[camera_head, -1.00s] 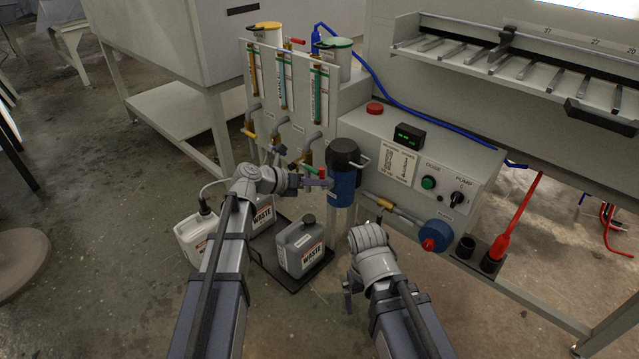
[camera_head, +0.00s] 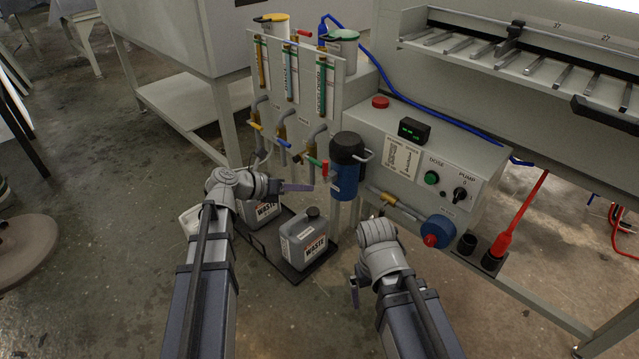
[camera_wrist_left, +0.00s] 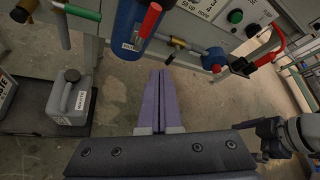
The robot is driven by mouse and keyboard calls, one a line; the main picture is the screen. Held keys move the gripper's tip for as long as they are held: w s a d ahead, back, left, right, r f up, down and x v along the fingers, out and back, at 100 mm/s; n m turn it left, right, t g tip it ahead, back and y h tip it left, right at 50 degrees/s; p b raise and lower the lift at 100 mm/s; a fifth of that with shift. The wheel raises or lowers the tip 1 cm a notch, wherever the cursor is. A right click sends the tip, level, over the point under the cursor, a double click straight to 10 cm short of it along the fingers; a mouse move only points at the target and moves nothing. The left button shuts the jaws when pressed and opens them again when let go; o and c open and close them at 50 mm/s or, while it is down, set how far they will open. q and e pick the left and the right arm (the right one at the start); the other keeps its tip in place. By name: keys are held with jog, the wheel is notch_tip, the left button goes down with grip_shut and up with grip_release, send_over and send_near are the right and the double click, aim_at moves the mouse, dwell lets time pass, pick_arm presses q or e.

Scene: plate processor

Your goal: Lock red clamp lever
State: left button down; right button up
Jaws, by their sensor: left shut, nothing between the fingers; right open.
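The red clamp lever (camera_head: 325,169) is a short red handle on the near left side of the blue canister (camera_head: 345,183) with a black cap. It stands roughly upright in the head view. In the left wrist view the lever (camera_wrist_left: 149,21) lies slanted across the canister (camera_wrist_left: 128,27). My left gripper (camera_head: 312,187) is shut and empty, its purple fingers just left of and below the lever. The wrist view shows the fingertips (camera_wrist_left: 160,73) together, apart from the lever. My right gripper (camera_head: 355,291) hangs low in front of the canister, open and away from the lever.
Valves with yellow, blue and green handles (camera_head: 308,160) sit left of the canister. A grey waste jug (camera_head: 304,240) stands on a black tray (camera_head: 273,250) below. The control box (camera_head: 405,160) is on the right. Open floor lies in front.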

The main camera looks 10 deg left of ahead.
pick_arm(q)
jog(key=shift+s+a, duration=0.25)
jog(key=shift+a, duration=0.35)
jog(key=shift+s+a, duration=0.25)
jog(key=shift+a, duration=0.3)
